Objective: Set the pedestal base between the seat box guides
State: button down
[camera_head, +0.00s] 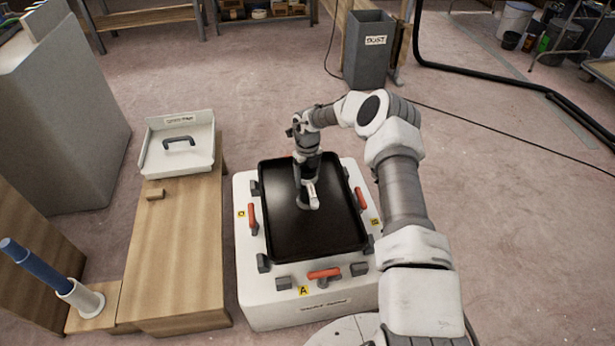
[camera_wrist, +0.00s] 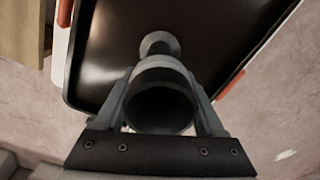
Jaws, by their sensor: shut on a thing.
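The pedestal base (camera_head: 290,225) looks like a wide black square pan with a raised rim and a grey tube at its middle. It lies over the white seat box (camera_head: 300,310), with small grey guide blocks (camera_head: 264,263) around its edges. I cannot tell whether it rests fully on the box or is slightly above it. My gripper (camera_head: 307,185) points down over the pan's middle. In the wrist view, my gripper (camera_wrist: 160,105) is shut on the tube (camera_wrist: 162,68), one finger on each side. The pan (camera_wrist: 112,50) fills the background there. The far-side guides are partly hidden.
Red-orange clamps (camera_head: 325,274) stand beside the pan. A blue rod (camera_head: 35,266) stands in a white socket.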

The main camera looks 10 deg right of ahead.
aim_at(308, 197)
jog(key=shift+w+f+b, duration=0.1)
jog(key=shift+f+b, duration=0.2)
jog(key=shift+b, duration=0.05)
jog(key=shift+f+b, duration=2.9)
jog(key=shift+f, duration=1.45)
jog(key=shift+c, duration=1.1)
grip_release()
jog(key=shift+o, duration=1.1)
jog(key=shift+s+f, duration=0.2)
notch_tip(308, 197, up, 18)
jog(key=p, duration=0.6)
jog(key=shift+w, duration=0.15)
